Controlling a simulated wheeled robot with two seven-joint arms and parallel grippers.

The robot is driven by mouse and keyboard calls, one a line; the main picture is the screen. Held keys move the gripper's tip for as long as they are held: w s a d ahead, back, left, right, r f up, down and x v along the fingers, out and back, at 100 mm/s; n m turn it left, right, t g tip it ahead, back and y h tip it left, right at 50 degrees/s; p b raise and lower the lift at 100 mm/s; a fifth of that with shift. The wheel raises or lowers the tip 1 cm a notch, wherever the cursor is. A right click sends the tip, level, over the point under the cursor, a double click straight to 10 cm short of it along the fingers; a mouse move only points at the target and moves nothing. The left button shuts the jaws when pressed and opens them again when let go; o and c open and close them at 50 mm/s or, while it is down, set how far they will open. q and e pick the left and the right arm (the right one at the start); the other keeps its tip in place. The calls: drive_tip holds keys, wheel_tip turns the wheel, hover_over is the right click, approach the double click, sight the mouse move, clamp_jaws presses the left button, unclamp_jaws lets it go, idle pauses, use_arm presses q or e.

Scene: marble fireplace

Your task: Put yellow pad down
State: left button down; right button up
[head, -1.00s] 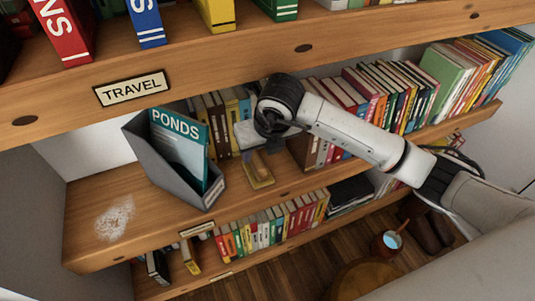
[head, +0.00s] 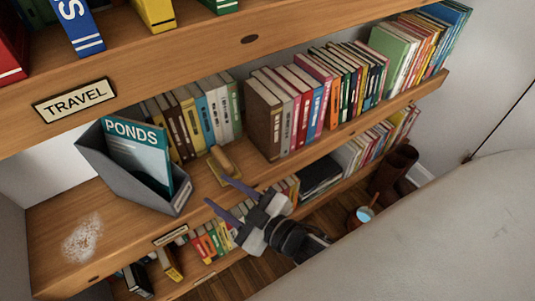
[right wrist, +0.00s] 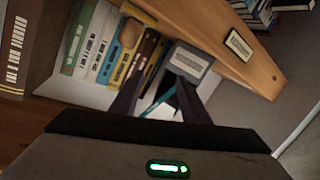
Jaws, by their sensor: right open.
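The yellow pad (head: 214,172), with a tan wooden handle on top, lies on the middle shelf near its front edge, in front of upright books. It stands free of my gripper. It appears to show at the top of the right wrist view (right wrist: 129,34). My right gripper (head: 216,191) is open and empty, with its two fingers spread in front of the shelf edge, just below the pad in the picture. The fingers also show in the right wrist view (right wrist: 158,92). My left gripper is out of view.
A grey file holder (head: 128,186) with a teal PONDS book (head: 140,148) stands left of the pad. A pale powdery patch (head: 82,238) marks the bare shelf at the left. Books (head: 290,110) fill the right side. A TRAVEL label (head: 74,101) is on the upper shelf.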

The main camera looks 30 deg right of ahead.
drive_tip(key=s+d+f+m+g+h, duration=0.1)
drive_tip(key=s+d+f+m+g, duration=0.1)
drive_tip(key=s+f, duration=0.5)
drive_tip(key=s+d+f+m+g+h, duration=0.1)
drive_tip(key=s+d+f+m+g, duration=0.1)
drive_tip(key=s+f, duration=0.5)
drive_tip(key=f+m+g, duration=0.1)
drive_tip(key=g, duration=0.1)
drive_tip(key=shift+d+f+m+g+h, duration=0.2)
drive_tip(key=shift+d+m+g+h, duration=0.1)
drive_tip(key=shift+g, duration=0.1)
